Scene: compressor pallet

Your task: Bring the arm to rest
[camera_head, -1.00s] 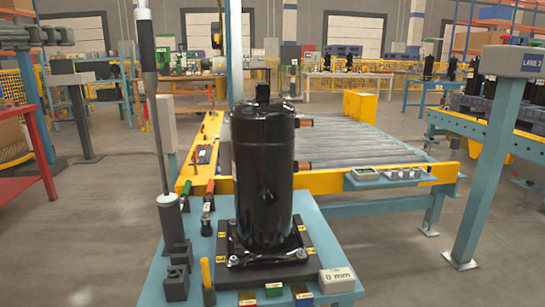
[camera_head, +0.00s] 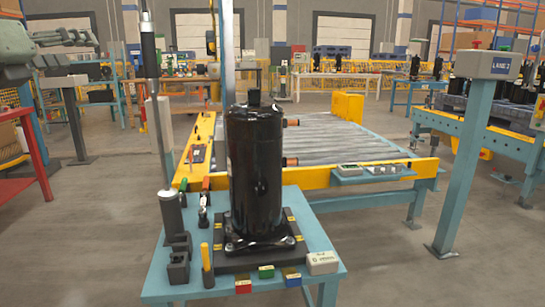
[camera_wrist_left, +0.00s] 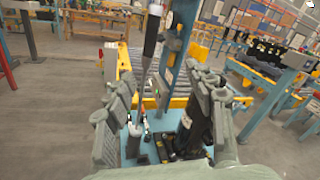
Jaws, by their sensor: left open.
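My left gripper (camera_head: 82,38) is at the upper left of the head view, raised and well to the left of the black compressor (camera_head: 255,165). In the left wrist view its two fingers stand wide apart (camera_wrist_left: 165,88), with nothing held between them. The compressor stands upright on a dark base plate (camera_head: 230,262) on the blue table (camera_head: 160,270). In the wrist view it is partly hidden behind the right finger. My right gripper does not show.
A slim post-like tool (camera_head: 150,60) rises left of the compressor. A roller conveyor (camera_head: 345,140) with a yellow frame lies behind. A white box (camera_head: 322,262) sits at the table's front right. A lane post (camera_head: 470,150) stands at right. A red-framed table (camera_head: 25,180) stands left, with open floor between.

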